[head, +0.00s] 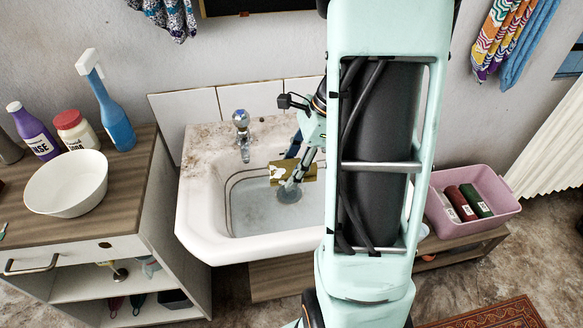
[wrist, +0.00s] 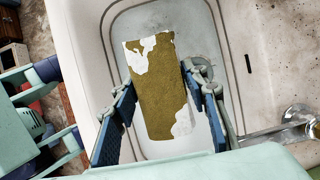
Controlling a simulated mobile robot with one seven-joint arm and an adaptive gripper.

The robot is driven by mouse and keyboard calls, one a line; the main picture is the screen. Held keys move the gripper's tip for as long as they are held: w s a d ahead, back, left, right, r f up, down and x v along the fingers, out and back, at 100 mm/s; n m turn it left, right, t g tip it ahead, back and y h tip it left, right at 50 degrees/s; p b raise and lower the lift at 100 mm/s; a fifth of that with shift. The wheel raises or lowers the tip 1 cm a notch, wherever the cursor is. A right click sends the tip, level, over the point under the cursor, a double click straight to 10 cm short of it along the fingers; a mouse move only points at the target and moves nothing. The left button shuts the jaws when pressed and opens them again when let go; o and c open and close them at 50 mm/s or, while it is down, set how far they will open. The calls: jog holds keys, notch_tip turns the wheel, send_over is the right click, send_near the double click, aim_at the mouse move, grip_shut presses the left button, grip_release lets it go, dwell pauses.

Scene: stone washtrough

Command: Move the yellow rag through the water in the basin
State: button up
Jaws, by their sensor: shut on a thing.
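The yellow rag (head: 309,172) is olive-yellow with ragged white patches. In the wrist view the rag (wrist: 160,95) spans the space between the two blue finger pads of my gripper (wrist: 165,98). My gripper (head: 296,175) is shut on it and points down inside the white basin (head: 192,215). Shallow, clear water (head: 258,216) lies in the basin, with the round drain (head: 289,194) just below the gripper. Whether the rag's lower edge touches the water I cannot tell. My arm hides the basin's right side.
A tap (head: 242,130) rises at the basin's back. A wooden-topped cabinet at left carries a white bowl (head: 66,184), a blue spray bottle (head: 115,122) and other bottles. A pink tub (head: 470,228) stands low at right. The basin's left part is free.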

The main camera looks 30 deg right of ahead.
notch_tip(320, 180, down, 12)
jog(key=b, duration=1.1)
jog(key=shift+f, duration=0.1)
jog(key=shift+f+b, duration=0.65)
jog(key=shift+f, duration=0.65)
jog(key=shift+s+d, duration=0.2)
jog(key=shift+d, duration=0.55)
jog(key=shift+s+d, duration=0.2)
jog(key=shift+d, duration=0.55)
jog(key=a, duration=0.2)
jog(key=w+a+p, duration=0.1)
jog(key=a, duration=0.2)
jog(key=shift+w+r+p, duration=0.1)
jog(key=shift+w+p, duration=0.1)
jog(key=shift+p, duration=0.1)
jog(key=shift+w+a, duration=0.15)
jog(key=shift+a, duration=0.3)
